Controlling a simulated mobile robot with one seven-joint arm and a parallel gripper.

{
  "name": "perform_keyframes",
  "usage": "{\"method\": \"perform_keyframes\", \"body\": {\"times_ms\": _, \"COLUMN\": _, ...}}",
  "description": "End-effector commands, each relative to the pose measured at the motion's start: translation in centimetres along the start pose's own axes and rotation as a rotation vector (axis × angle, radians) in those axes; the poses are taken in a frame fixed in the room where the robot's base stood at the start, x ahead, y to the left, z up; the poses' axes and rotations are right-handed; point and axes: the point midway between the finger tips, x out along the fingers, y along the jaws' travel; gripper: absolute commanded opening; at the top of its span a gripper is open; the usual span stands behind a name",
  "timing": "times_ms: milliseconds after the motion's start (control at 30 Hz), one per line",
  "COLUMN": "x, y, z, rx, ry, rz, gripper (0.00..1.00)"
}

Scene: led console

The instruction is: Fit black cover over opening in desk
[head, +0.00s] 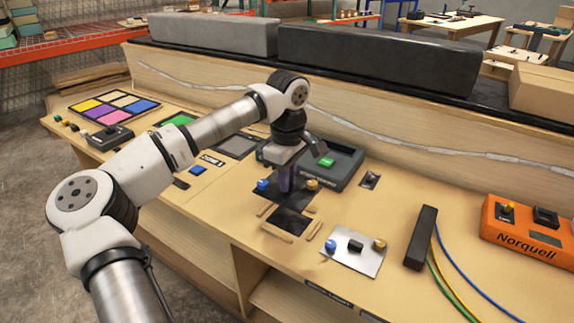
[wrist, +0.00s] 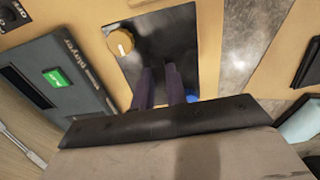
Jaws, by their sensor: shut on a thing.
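The black cover (head: 298,198) is a dark plate with a blue knob at one end and a yellow-orange knob at the other. In the wrist view the black cover (wrist: 182,38) fills the upper middle, its blue knob partly hidden behind a finger. My gripper (head: 287,186) points down and is shut at the middle of the cover, between the knobs; its fingers (wrist: 165,76) hide what they grip. The dark opening (head: 288,221) in the desk lies just in front of the cover, with light wooden strips around it. I cannot tell how far the cover is above the desk.
A grey player box (head: 340,163) with a green button stands close behind my gripper. A silver plate (head: 354,252) with knobs lies to the right, then a black bar (head: 421,238) with cables and an orange Norquell box (head: 528,232). Coloured panels (head: 115,105) lie at left.

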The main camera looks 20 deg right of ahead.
Motion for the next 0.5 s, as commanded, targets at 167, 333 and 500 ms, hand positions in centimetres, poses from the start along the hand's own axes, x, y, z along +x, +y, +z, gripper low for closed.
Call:
{"method": "perform_keyframes", "body": {"times_ms": 167, "x": 0.5, "y": -0.1, "z": 0.1, "rx": 0.001, "ry": -0.003, "rz": 0.002, "gripper": 0.0}}
{"method": "perform_keyframes", "body": {"times_ms": 333, "x": 1.4, "y": -0.1, "z": 0.1, "rx": 0.001, "ry": -0.003, "rz": 0.001, "gripper": 0.0}}
{"method": "perform_keyframes", "body": {"times_ms": 500, "x": 3.1, "y": -0.1, "z": 0.1, "rx": 0.002, "ry": -0.002, "rz": 0.001, "gripper": 0.0}}
